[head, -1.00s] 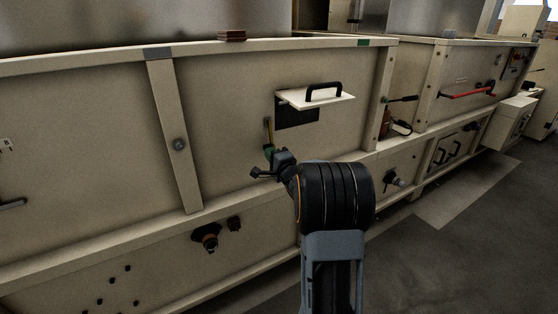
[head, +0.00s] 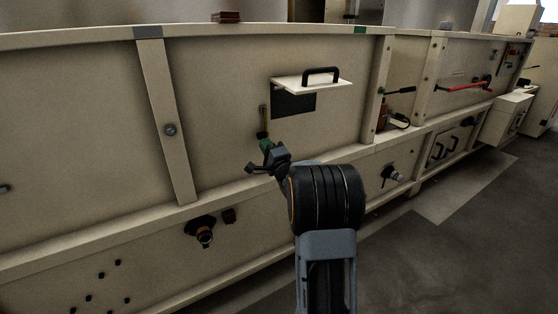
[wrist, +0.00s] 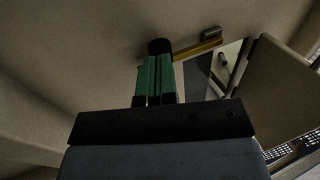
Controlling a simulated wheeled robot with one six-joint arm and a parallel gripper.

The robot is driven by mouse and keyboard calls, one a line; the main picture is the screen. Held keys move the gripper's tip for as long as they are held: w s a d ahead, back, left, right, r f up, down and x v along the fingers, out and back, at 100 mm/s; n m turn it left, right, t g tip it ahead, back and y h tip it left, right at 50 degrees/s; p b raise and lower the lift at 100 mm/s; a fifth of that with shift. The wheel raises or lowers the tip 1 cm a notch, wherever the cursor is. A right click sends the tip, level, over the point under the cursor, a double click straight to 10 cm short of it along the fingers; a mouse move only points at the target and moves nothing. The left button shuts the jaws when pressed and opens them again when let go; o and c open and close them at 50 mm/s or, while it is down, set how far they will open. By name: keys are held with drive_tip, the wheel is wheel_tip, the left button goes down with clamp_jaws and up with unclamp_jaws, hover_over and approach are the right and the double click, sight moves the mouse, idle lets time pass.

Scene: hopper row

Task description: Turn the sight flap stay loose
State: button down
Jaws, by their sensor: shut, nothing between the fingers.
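The sight flap (head: 318,86) is a cream plate with a black handle, standing out from the panel above a dark opening. It also shows at the right in the wrist view (wrist: 275,85). Its stay is a narrow upright bar (head: 263,119) left of the opening; in the wrist view it is a brass-coloured strip (wrist: 198,49) running from a round black knob (wrist: 159,46) to a dark block. My gripper (head: 265,144) is at the lower end of the stay. Its green fingers (wrist: 154,66) are shut and empty, tips close to the knob; I cannot tell whether they touch it.
A cream upright rib (head: 168,120) stands left of the stay. A dark round fitting (head: 200,231) sticks out below left. A black-handled lever (head: 399,91) and a red bar (head: 466,91) are to the right. The grey floor (head: 440,260) at right is clear.

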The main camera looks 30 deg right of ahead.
drive_tip(key=p+v, duration=0.1)
drive_tip(key=v, duration=1.1)
drive_tip(key=shift+s, duration=0.5)
drive_tip(key=a+r+n+g+h+p, duration=0.1)
drive_tip(key=a+r+n+g+p, duration=0.25)
drive_tip(key=r+p, duration=0.5)
drive_tip(key=a+r+n+g+h+p, duration=0.1)
drive_tip(key=a+r+n+g+p, duration=0.2)
drive_tip(key=a+r+g+p, duration=0.5)
drive_tip(key=s+a+r+n+g+y+p, duration=0.1)
drive_tip(key=s+a+r+n+g+p, duration=0.2)
drive_tip(key=s+a+r+n+p, duration=0.2)
drive_tip(key=s+a+r+n+g+y+p, duration=0.2)
drive_tip(key=s+a+r+n+g+p, duration=0.2)
drive_tip(key=s+n+p, duration=0.3)
drive_tip(key=s+a+r+p, duration=0.1)
drive_tip(key=s+p, duration=0.4)
drive_tip(key=s, duration=0.1)
drive_tip(key=shift+a, duration=0.3)
drive_tip(key=shift+s+f, duration=0.1)
